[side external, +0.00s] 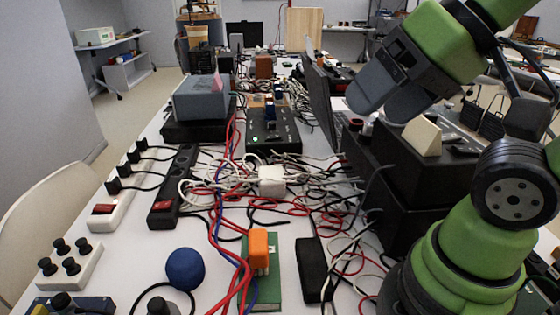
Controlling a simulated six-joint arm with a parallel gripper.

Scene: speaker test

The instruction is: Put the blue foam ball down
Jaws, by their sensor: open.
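The blue foam ball (185,269) rests on the white table near the front, left of the red and blue cables. My gripper (378,108) is at the upper right, raised well above the table and far from the ball. Its grey fingers point down and to the left. It is open, and I see nothing held in it.
A green board with an orange block (259,250) and a black box (313,269) lie right of the ball. A white knob box (70,268) and power strips (172,190) stand left. Tangled cables (300,205) cover the middle. A laptop (320,95) stands behind.

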